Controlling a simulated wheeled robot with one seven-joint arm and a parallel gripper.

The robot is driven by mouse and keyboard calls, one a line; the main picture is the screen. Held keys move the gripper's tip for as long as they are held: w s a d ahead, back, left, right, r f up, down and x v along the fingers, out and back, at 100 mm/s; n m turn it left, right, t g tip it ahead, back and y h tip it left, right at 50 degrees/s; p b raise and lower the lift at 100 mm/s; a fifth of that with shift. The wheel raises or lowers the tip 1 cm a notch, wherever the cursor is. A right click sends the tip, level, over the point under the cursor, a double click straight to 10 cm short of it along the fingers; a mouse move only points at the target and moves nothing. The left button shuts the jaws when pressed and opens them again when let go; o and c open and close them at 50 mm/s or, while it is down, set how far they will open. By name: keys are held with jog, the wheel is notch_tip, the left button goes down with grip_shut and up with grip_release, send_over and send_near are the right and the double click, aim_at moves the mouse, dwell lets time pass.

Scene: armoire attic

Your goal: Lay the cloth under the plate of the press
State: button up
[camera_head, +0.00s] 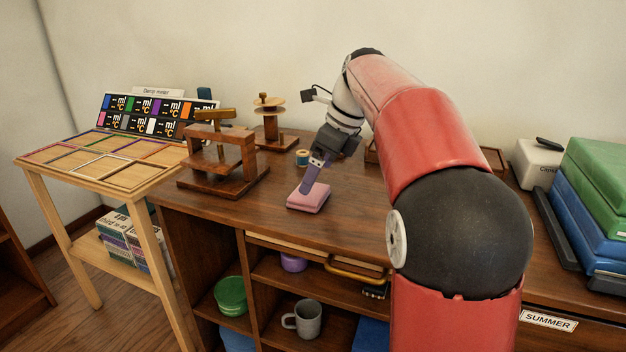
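The cloth appears to be the small folded pink pad (309,198) lying flat on the brown cabinet top. The gap under the plate is partly hidden by the frame.
A spindle stand with discs (269,122) is behind the press, and a thread spool (302,157) is near my gripper. A pale table with coloured frames (105,160) adjoins at left. Green and blue boxes (590,200) stand at right. Cabinet top between pad and press is clear.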

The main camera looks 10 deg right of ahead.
jog(key=p+v, duration=0.1)
jog(key=v, duration=0.6)
jog(key=s+a+f+n+t+h, duration=0.1)
jog(key=s+a+f+n, duration=0.1)
jog(key=s+f+n, duration=0.7)
jog(key=s+a+f+n+t+h, duration=0.1)
jog(key=s+f+n+t+h, duration=0.1)
jog(key=s+f+n, duration=0.7)
jog(key=s+n, duration=0.7)
jog(key=s, duration=0.1)
jog(key=shift+a+h, duration=0.3)
jog(key=shift+a, duration=0.1)
jog(key=shift+s, duration=0.15)
